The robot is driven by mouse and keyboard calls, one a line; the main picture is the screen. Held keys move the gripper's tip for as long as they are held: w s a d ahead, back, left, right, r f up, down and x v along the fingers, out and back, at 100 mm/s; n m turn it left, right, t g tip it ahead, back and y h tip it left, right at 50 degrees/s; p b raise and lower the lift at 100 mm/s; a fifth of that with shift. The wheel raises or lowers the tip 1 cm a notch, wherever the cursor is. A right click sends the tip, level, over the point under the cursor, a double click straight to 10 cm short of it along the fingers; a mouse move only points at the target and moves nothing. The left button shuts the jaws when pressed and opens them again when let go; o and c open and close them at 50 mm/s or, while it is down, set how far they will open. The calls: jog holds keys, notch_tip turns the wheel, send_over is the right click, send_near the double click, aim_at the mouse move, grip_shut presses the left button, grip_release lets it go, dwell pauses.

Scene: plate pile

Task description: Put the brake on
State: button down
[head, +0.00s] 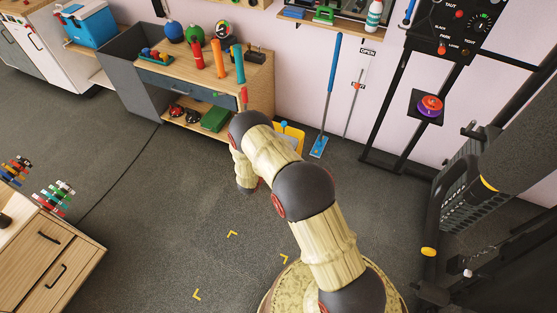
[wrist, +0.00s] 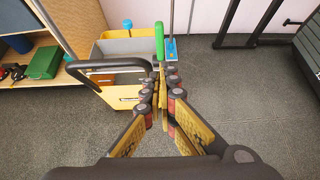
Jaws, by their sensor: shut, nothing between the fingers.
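A lever with a green grip (wrist: 159,42) stands upright just beyond my fingertips in the wrist view. It is by the right side of a yellow and grey cart (wrist: 130,96) with a black loop handle (wrist: 70,60). I cannot tell for sure that this lever is the brake. My gripper (wrist: 161,76) is shut and empty, its tips close to the lever's lower part; I cannot tell if they touch. In the head view, part of the yellow cart (head: 292,133) shows behind my arm, which hides the rest. My fingers cannot be made out there.
A blue pole with a flat foot (head: 318,146) leans at the wall behind the cart; its foot also shows in the wrist view (wrist: 171,52). A wooden workbench (head: 255,78) stands left. A black frame (head: 395,105) stands right. The grey floor (head: 150,230) is mostly open.

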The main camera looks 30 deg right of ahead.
jog(key=s+a+r+p, duration=0.1)
jog(key=s+a+r, duration=0.1)
jog(key=a+r, duration=0.2)
jog(key=shift+s+a+r, duration=0.2)
jog(key=shift+s+r, duration=0.2)
jog(key=shift+r, duration=0.35)
